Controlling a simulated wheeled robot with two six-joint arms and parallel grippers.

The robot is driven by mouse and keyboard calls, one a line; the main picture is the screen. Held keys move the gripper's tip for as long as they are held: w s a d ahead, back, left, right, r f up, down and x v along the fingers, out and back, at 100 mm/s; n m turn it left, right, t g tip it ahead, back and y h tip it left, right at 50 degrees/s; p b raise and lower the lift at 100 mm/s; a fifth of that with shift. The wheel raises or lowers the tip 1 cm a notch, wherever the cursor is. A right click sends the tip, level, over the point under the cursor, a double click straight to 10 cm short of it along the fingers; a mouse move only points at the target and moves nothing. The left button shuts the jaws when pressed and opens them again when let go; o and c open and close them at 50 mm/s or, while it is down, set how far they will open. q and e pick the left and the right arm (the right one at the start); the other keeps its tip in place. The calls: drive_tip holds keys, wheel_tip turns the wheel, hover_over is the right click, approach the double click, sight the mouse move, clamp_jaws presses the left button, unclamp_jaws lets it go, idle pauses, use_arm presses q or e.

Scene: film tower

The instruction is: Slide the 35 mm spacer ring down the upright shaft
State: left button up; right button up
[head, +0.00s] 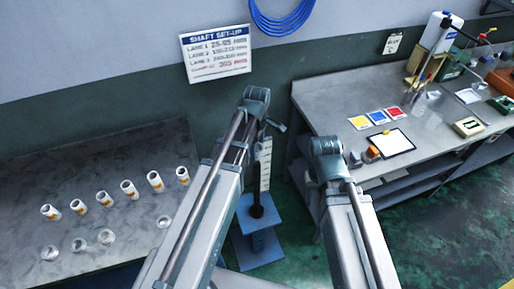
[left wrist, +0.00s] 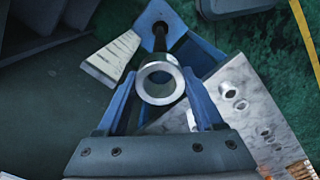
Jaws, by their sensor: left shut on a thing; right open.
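My left gripper (left wrist: 157,105) is shut on a pale metal spacer ring (left wrist: 148,94), its blue fingers on either side. The dark shaft (left wrist: 160,36) shows just beyond the ring and meets its far rim in the picture. I cannot tell whether the ring is around the shaft. In the head view, the shaft (head: 257,188) stands upright on a blue stand (head: 262,241), its upper part behind my left arm. The ring is hidden there, and little of the left gripper shows. My right gripper (head: 355,159) is open, mostly hidden behind its arm's end, right of the shaft.
A white graduated scale (head: 265,158) stands close by the shaft. Several cylindrical parts and rings lie on the left grey table (head: 40,170). The right bench (head: 320,95) carries coloured cards, a clipboard (head: 391,143) and tools. Green floor lies between the tables.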

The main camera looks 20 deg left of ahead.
use_arm(q)
drive_tip(key=shift+f+b, duration=4.55)
drive_tip(key=shift+f, duration=0.1)
drive_tip(key=o, duration=1.5)
wheel_tip(320, 180, up, 14)
drive_tip(key=p, duration=1.4)
hover_over(257, 162)
drive_tip(key=shift+f, duration=0.1)
